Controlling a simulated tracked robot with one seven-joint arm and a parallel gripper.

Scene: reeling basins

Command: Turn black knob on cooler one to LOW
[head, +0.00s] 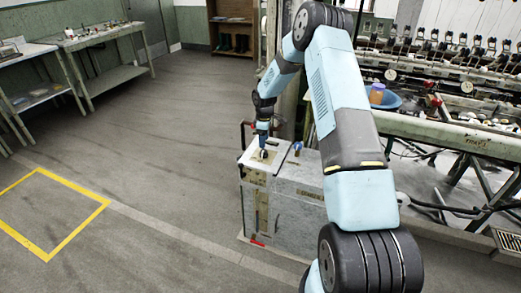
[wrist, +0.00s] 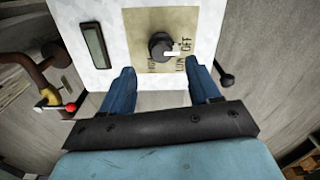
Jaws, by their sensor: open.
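The grey cooler (head: 283,200) stands on the floor beside the machine frame; lettering on its side is too small to read fully. In the wrist view, the black knob (wrist: 160,45) sits on a beige plate (wrist: 145,22) on the cooler's pale top. Its white pointer mark faces right, toward OFF and just above LOW. Another label at lower left is partly legible. My gripper (wrist: 163,71) is open, its two blue fingers apart on the near side of the knob and not visibly touching it. In the head view my gripper (head: 263,151) is over the cooler's left part.
A dark display window (wrist: 96,45) lies left of the plate. A brown pipe with a red-handled part (wrist: 42,103) is at left, and a black rounded part (wrist: 226,80) at right. The reeling machine (head: 450,135) stands at right in the head view. Open floor (head: 170,150) lies left.

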